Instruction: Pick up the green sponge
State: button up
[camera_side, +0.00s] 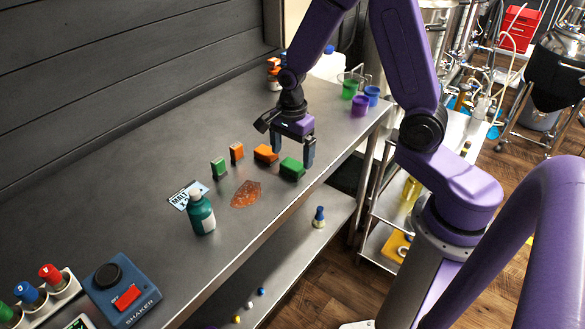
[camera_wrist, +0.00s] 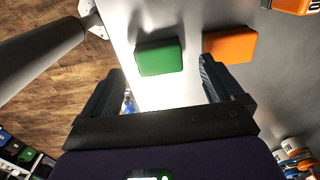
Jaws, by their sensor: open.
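A dark green block-shaped sponge (camera_side: 292,168) lies on the steel table near its front edge. My gripper (camera_side: 292,150) is above the table just over this sponge, pointing down, with its two fingers apart and nothing between them. In the wrist view the green sponge (camera_wrist: 160,57) lies beyond the fingertips, in line with the gap between the fingers (camera_wrist: 168,85). A second, smaller green block (camera_side: 218,168) stands upright farther left on the table.
An orange sponge (camera_side: 265,153) lies close beside the green one, and also shows in the wrist view (camera_wrist: 230,45). An upright orange block (camera_side: 236,152), a teal bottle (camera_side: 201,214) and an orange spill (camera_side: 246,194) are to the left. Coloured cups (camera_side: 360,105) stand at the far right end.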

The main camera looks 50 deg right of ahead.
jog(key=shift+f, duration=1.45)
jog(key=c, duration=1.1)
jog(key=shift+r, duration=0.2)
jog(key=shift+r, duration=0.6)
jog(key=shift+s+a+r, duration=0.1)
jog(key=shift+s+r, duration=1.8)
jog(key=shift+s, duration=0.45)
jog(key=shift+s+d+r, duration=0.1)
jog(key=shift+s+r, duration=1.8)
jog(key=shift+s, duration=0.45)
jog(key=shift+s+a+r, duration=0.1)
jog(key=shift+s+r, duration=1.8)
jog(key=shift+s, duration=0.45)
